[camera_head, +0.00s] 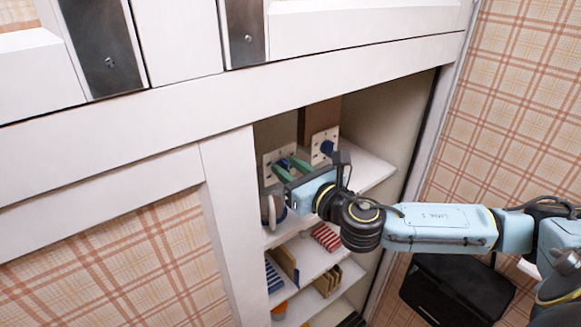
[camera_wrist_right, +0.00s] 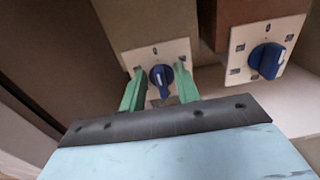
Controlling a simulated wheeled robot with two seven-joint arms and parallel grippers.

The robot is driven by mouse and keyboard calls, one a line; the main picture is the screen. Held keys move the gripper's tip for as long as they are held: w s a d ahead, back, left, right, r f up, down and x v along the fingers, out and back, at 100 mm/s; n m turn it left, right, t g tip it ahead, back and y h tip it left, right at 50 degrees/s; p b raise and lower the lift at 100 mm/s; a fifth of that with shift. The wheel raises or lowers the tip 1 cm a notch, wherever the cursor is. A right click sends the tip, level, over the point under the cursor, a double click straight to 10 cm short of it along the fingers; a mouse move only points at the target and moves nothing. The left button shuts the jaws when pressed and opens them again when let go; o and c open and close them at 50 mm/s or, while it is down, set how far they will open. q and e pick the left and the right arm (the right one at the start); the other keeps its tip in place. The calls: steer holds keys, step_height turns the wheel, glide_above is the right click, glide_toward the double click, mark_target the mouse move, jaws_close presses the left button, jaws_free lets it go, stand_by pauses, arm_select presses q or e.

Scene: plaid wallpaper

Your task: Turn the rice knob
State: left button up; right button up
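Two blue knobs sit on pale plates fixed to brown boxes. In the right wrist view, one knob (camera_wrist_right: 161,76) lies between the fingers of my right gripper (camera_wrist_right: 159,72), its pointer near upright. The gripper is open, with a gap on each side of this knob; I cannot tell how deep the fingers reach. The second knob (camera_wrist_right: 267,60) is to the right, outside the fingers. In the head view my right gripper (camera_head: 292,168) reaches in from the right to the left plate (camera_head: 270,158); the second knob (camera_head: 327,147) shows behind it. No rice label is readable. My left gripper is not in view.
The boxes stand on the upper shelf (camera_head: 365,172) of a white cabinet. A white post (camera_head: 235,220) bounds the opening on the left. Lower shelves hold a red striped item (camera_head: 326,237), a blue striped item (camera_head: 273,275) and brown pieces (camera_head: 327,280).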

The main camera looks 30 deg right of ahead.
jaws_close()
